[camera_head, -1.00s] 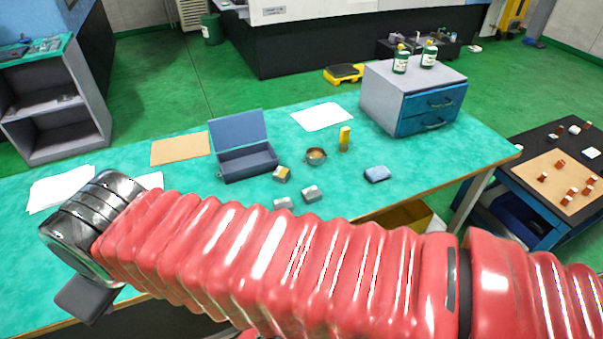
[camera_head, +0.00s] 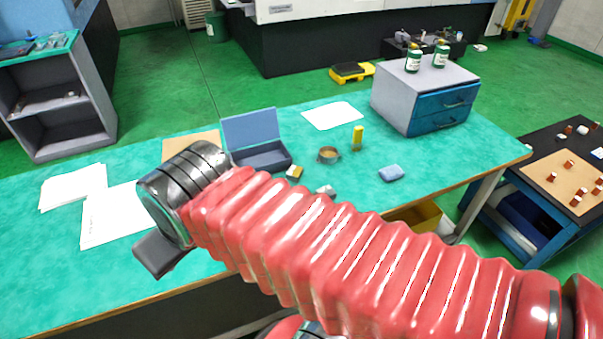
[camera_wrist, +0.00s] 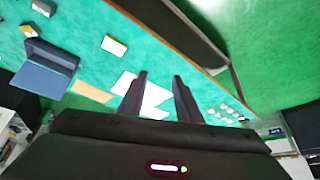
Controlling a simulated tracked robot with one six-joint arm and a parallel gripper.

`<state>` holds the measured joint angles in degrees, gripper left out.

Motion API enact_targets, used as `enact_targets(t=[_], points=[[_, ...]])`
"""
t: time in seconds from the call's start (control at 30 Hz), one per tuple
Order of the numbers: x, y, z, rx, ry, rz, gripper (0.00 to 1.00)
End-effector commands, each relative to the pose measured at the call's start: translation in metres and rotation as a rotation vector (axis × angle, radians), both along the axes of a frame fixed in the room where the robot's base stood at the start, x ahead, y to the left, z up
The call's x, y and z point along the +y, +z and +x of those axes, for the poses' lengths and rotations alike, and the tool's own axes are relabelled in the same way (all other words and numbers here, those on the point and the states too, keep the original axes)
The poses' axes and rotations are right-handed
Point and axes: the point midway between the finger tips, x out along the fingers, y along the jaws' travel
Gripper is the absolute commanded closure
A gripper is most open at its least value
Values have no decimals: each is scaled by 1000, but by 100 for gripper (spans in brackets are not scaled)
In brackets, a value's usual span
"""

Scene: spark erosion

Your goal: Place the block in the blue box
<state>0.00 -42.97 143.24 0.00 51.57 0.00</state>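The blue box (camera_head: 262,160) stands on the green tabletop with its lid raised at the back. In the wrist view the box (camera_wrist: 48,70) is at the left. A small yellow and grey block (camera_head: 295,173) lies just right of the box. A pale grey block (camera_head: 326,190) lies nearer, partly hidden by my red arm. Which block the task means is not clear.
A drawer unit (camera_head: 395,98) with bottles stands at the table's back right. White papers (camera_head: 112,217) lie at the left.

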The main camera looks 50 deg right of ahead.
Motion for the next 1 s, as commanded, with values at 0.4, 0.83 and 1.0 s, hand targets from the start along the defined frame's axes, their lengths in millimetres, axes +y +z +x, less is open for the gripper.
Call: enact_targets(t=[0.4, 0.83, 1.0], points=[[-5, 3, 6, 9, 1, -4, 53], [-62, 13, 68, 97, 44, -39, 35], [-103, 11, 93, 127, 69, -44, 35]])
